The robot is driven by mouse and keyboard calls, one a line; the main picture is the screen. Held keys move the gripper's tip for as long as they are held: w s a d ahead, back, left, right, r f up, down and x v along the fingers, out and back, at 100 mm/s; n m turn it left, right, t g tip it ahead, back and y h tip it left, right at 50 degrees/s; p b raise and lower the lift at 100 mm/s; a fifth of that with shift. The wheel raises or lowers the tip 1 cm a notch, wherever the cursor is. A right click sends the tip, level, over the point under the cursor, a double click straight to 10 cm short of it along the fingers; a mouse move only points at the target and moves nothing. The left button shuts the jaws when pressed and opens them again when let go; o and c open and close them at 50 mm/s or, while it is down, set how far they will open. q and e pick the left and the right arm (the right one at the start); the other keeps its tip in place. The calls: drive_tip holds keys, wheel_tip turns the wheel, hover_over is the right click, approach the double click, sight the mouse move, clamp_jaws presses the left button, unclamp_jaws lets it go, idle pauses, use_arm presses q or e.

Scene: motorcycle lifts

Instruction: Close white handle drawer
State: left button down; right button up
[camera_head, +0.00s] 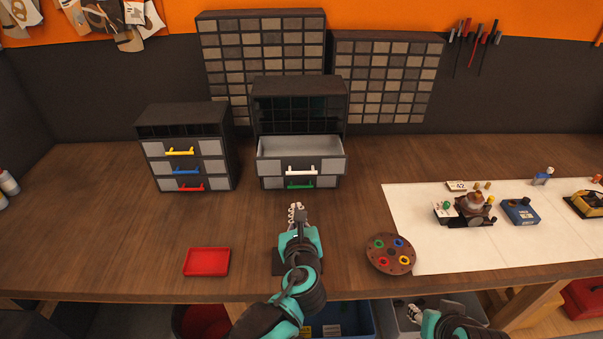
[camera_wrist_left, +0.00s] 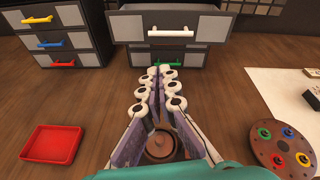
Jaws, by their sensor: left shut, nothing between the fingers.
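The white handle drawer (camera_head: 262,170) is pulled out of the right black cabinet (camera_head: 300,84), and its empty grey inside shows. Its white handle (camera_head: 301,171) faces me, and it also shows at the top of the left wrist view (camera_wrist_left: 171,32). My left gripper (camera_head: 297,210) is shut and empty over the table, in front of the drawer and apart from it. Its fingertips (camera_wrist_left: 160,74) point toward the cabinet in the left wrist view. My right gripper (camera_head: 415,314) is low at the table's front edge, small and partly cut off; its opening is unclear.
A green handle drawer (camera_head: 300,184) sits shut below. The left cabinet (camera_head: 184,115) has yellow, blue and red handles. A red tray (camera_head: 207,262) and a round brown palette (camera_head: 391,254) flank my left arm. A white sheet (camera_head: 415,215) with small parts lies right.

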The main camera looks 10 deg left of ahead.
use_arm(q)
drive_tip(key=w+a+m+b, duration=0.1)
drive_tip(key=w, duration=0.6)
drive_tip(key=w+a+f+m+t+b, duration=0.1)
drive_tip(key=w+b, duration=0.1)
drive_tip(key=w, duration=0.5)
drive_tip(key=shift+a+f+m, duration=0.2)
drive_tip(key=shift+f+m, duration=0.05)
drive_tip(key=shift+m, duration=0.15)
drive_tip(key=b, duration=0.1)
approach(300, 154)
drive_tip(key=w+r, duration=0.1)
drive_tip(key=w+a, duration=0.1)
drive_tip(key=w+r, duration=0.1)
drive_tip(key=shift+w+a+r, duration=0.2)
drive_tip(key=shift+w+r, duration=0.1)
drive_tip(key=shift+w, duration=0.1)
drive_tip(key=shift+r, duration=0.1)
drive_tip(key=shift+s+d, duration=0.1)
drive_tip(key=shift+s, duration=0.05)
